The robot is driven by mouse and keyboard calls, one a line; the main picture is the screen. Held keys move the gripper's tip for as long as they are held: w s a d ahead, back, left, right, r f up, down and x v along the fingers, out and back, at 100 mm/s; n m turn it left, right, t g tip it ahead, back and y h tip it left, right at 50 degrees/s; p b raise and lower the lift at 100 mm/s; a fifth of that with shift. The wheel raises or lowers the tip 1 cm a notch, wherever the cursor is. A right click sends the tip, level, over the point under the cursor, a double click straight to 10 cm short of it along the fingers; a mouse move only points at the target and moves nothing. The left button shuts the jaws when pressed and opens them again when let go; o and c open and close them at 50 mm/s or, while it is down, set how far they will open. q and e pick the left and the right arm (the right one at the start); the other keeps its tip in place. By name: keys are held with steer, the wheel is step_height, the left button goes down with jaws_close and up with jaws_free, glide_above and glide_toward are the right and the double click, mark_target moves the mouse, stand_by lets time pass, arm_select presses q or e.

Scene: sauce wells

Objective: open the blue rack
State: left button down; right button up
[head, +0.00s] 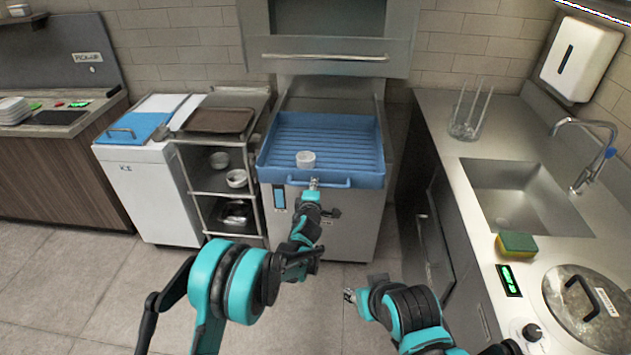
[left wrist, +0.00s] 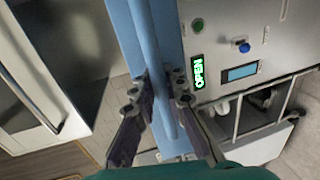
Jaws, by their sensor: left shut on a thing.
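The blue rack (head: 350,140) sits in the steel machine at the centre of the head view, under a raised hood. Its front handle bar (head: 334,183) faces me. My left gripper (head: 314,184) is at the handle. In the left wrist view, the fingers of my left gripper (left wrist: 163,82) are on both sides of the blue handle bar (left wrist: 164,108), shut on it. My right gripper (head: 349,296) hangs low, away from the rack; its fingers are too small to read.
A steel shelf cart (head: 203,178) with bowls stands left of the machine, beside a white cabinet (head: 165,205). The right counter (head: 455,150) holds a sink, a sponge (head: 516,245) and a lidded pot (head: 590,300). A green OPEN display (left wrist: 198,68) glows in the left wrist view. Floor before the machine looks free.

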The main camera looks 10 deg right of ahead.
arm_select(q)
steer(key=shift+s+a, duration=0.1)
steer(key=shift+s, duration=0.3)
steer(key=c, duration=1.5)
jaws_free()
steer(key=shift+c, duration=0.2)
steer(key=v, duration=1.2)
steer(key=shift+f, duration=0.1)
